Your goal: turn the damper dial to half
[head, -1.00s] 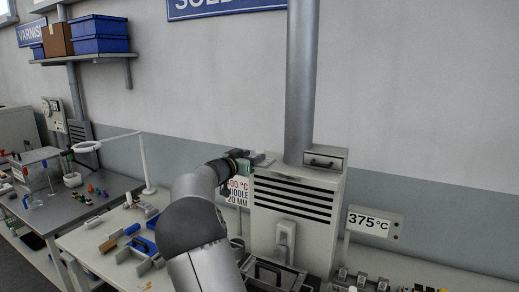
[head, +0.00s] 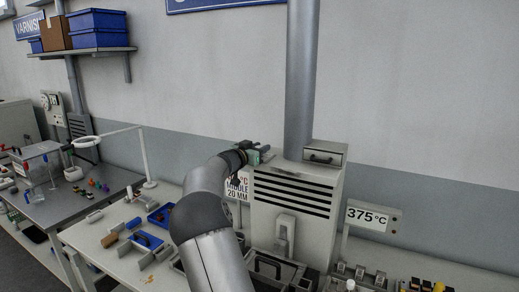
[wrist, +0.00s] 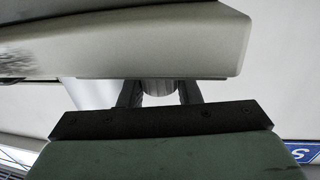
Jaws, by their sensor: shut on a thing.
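My gripper (head: 262,150) is at the upper left of the grey slatted cabinet (head: 292,190), near its top edge. In the wrist view the two dark fingers (wrist: 159,93) stand on either side of a small rounded grey piece (wrist: 158,86) and are shut on it. It looks like the knob of the damper dial. No scale, pointer or mark on it shows, so its setting cannot be read. In the head view it is hidden behind my gripper.
A thick vertical duct (head: 299,90) rises from the cabinet, beside a small box with a handle (head: 325,157). A pale body's edge (wrist: 200,45) lies close above the fingers. A sign (head: 238,188) stands below my gripper. The workbench (head: 105,240) holds loose parts.

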